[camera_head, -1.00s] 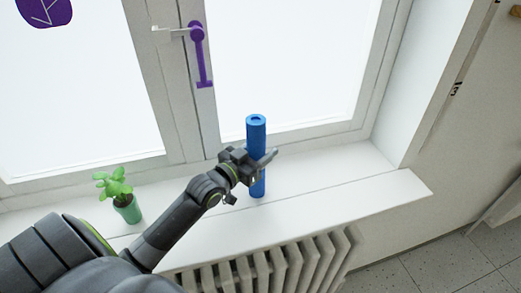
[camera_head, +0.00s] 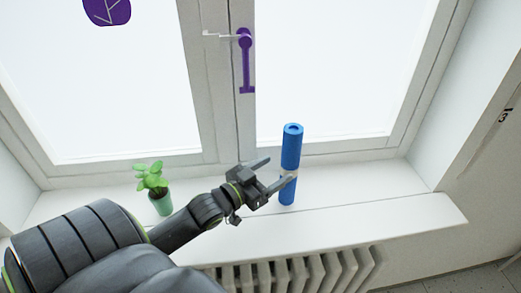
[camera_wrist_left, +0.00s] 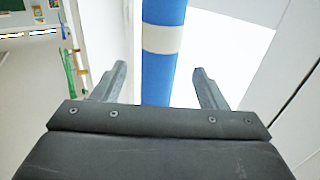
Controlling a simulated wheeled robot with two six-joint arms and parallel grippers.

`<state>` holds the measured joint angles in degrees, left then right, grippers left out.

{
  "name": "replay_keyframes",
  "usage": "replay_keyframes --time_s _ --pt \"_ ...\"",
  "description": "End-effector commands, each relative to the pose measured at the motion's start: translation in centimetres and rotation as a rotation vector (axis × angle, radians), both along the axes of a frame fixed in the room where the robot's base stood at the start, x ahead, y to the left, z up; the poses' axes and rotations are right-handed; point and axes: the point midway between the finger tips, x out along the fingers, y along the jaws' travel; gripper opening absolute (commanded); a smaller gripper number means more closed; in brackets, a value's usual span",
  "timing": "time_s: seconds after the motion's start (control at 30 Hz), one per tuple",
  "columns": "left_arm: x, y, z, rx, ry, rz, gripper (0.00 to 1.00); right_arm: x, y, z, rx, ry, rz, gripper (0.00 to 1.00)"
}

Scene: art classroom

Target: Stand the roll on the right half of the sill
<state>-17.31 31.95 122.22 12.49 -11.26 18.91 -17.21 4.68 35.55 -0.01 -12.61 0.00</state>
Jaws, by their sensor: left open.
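The blue roll (camera_head: 291,148) with a pale band around its middle stands upright on the white sill (camera_head: 385,200), a little right of the window's centre post. My left gripper (camera_head: 276,175) is open just left of the roll, with one fingertip overlapping the roll's pale band in the head view. In the left wrist view the roll (camera_wrist_left: 162,60) shows beyond and between the two spread fingers (camera_wrist_left: 160,85), with clear gaps on both sides. My right gripper is not in view.
A green potted plant (camera_head: 158,187) stands on the left part of the sill. The sill right of the roll is bare. A purple window handle (camera_head: 246,60) hangs above, and a radiator (camera_head: 300,272) is below the sill's front edge.

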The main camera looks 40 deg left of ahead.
Motion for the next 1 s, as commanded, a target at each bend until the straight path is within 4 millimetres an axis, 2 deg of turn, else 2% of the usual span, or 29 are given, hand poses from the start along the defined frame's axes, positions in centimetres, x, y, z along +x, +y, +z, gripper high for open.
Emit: replay_keyframes --time_s 0.1,0.33,1.0 --pt "-1.8 0.3 0.3 0.001 0.005 0.001 0.66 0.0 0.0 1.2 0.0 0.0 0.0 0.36" --pt "-3.6 0.6 0.1 -0.001 0.002 0.0 0.66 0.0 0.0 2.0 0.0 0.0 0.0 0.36" --pt "-3.9 0.6 0.0 0.0 0.0 -0.002 0.66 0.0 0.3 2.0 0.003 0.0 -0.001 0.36"
